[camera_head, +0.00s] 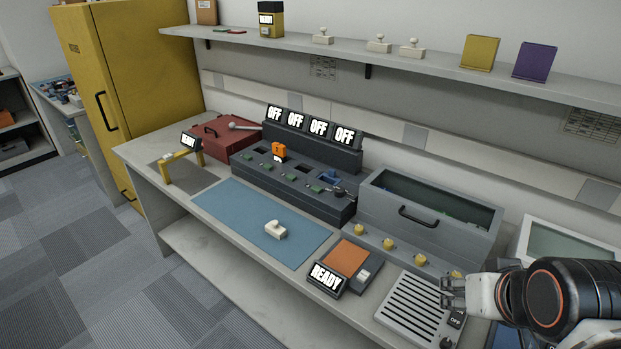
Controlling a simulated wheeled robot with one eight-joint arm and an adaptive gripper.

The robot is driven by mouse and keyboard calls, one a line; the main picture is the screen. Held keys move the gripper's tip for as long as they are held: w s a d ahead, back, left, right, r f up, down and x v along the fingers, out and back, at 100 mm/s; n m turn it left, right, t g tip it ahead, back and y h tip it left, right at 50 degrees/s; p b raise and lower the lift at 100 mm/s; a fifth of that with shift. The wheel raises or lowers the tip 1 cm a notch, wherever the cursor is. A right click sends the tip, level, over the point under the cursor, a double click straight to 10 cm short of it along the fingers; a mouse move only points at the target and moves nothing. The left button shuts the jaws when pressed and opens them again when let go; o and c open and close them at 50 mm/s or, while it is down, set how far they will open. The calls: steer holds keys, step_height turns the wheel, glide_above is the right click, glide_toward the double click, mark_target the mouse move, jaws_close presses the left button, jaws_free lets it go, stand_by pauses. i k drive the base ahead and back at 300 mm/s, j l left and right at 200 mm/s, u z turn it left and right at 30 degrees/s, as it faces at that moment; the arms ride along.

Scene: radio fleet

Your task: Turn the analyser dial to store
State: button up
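No unit in view is legibly marked as the analyser. A grey unit with a slotted top (408,308) sits at the front right of the bench. A small black OFF label (456,319) is at its right side, and a black knob (446,342) shows at its front corner, partly cut off by the picture's bottom edge. The word store is not readable anywhere. My gripper (446,293) reaches in from the right, over the right side of this unit and above the knob. Its fingers look spread, with nothing visible between them. Whether it touches the unit cannot be told.
A grey bin (428,213) with yellow knobs (389,244) stands behind. Left are an orange-topped unit (352,258) with a READY display, a blue mat (250,216), a charger bank (300,190) with OFF displays and a red case (215,137). A shelf (400,58) runs above.

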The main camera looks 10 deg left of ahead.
mark_target(339, 191)
steer(key=i+j+z, duration=0.1)
steer(key=i+j, duration=0.25)
steer(key=j, duration=0.3)
steer(key=i+j+z, duration=0.15)
steer(key=i+j, duration=0.05)
steer(key=j, duration=0.1)
